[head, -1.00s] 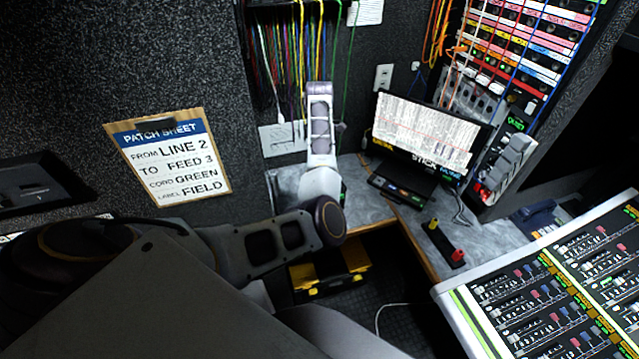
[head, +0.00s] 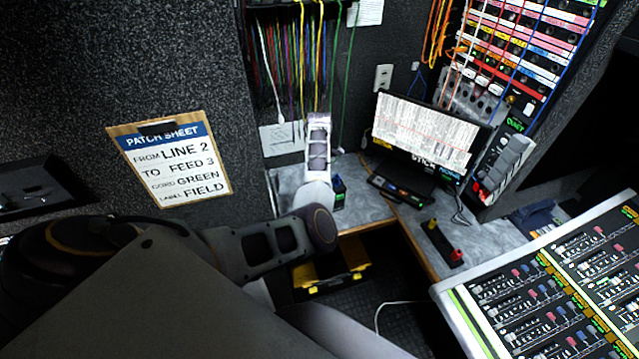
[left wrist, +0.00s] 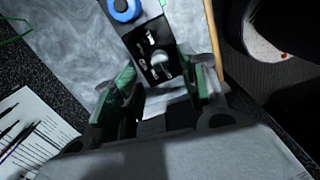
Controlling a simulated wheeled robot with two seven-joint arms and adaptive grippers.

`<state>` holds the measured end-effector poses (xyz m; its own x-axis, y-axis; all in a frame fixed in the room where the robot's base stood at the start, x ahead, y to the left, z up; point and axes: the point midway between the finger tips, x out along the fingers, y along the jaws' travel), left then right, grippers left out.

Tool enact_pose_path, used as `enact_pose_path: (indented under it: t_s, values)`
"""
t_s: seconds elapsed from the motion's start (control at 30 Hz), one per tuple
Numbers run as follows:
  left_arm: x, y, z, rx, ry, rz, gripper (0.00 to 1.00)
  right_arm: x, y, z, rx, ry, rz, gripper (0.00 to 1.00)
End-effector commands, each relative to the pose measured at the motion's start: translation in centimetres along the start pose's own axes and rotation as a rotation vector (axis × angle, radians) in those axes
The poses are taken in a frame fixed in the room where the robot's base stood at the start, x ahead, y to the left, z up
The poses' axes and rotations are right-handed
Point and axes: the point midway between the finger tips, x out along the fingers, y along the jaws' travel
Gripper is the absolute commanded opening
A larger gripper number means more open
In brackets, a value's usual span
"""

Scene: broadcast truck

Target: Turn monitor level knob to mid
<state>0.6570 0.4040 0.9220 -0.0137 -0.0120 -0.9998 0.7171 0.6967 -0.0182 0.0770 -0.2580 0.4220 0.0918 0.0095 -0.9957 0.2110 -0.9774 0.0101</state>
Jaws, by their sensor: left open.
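A small black box (left wrist: 149,48) lies on the grey marbled desk in the left wrist view. A grey knob (left wrist: 160,64) stands up from it, with small light markings around it. A blue round knob or cap (left wrist: 124,9) is at the box's far end. My left gripper (left wrist: 158,92) is open, its green-padded fingers to either side of the near end of the box. The grey knob is between and just beyond the fingertips; I cannot tell whether they touch it. In the head view, part of the box (head: 339,192) shows beside my left arm, which hides the fingers. My right gripper is not in view.
A monitor (head: 425,132) stands at the back of the desk, with a dark button panel (head: 400,191) before it. A small box with yellow and red knobs (head: 443,244) is right. A paper with pens (left wrist: 30,135) lies left in the wrist view. A mixing console (head: 550,285) is at right.

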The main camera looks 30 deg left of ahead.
Motion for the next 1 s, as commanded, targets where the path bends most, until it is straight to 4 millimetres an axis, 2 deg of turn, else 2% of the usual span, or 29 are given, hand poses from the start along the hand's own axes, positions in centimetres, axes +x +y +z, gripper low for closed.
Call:
enact_pose_path:
  t_s: [0.1, 0.33, 0.8, 0.87, 1.0]
  values:
    - [1.6, -0.1, 0.0, 0.001, 0.000, -0.003, 0.43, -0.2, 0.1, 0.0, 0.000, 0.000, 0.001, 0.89]
    - [3.6, 0.0, 0.0, 0.001, 0.000, -0.001, 0.43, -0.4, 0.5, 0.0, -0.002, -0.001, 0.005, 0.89]
    - [4.5, 0.0, 0.0, 0.000, -0.001, 0.000, 0.43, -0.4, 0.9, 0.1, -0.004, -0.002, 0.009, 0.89]
    - [4.4, 0.0, 0.0, 0.000, -0.001, 0.000, 0.38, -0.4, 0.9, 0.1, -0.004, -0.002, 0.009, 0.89]
    - [4.4, 0.0, 0.0, 0.000, -0.001, 0.000, 0.20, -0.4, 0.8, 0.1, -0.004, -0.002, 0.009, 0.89]
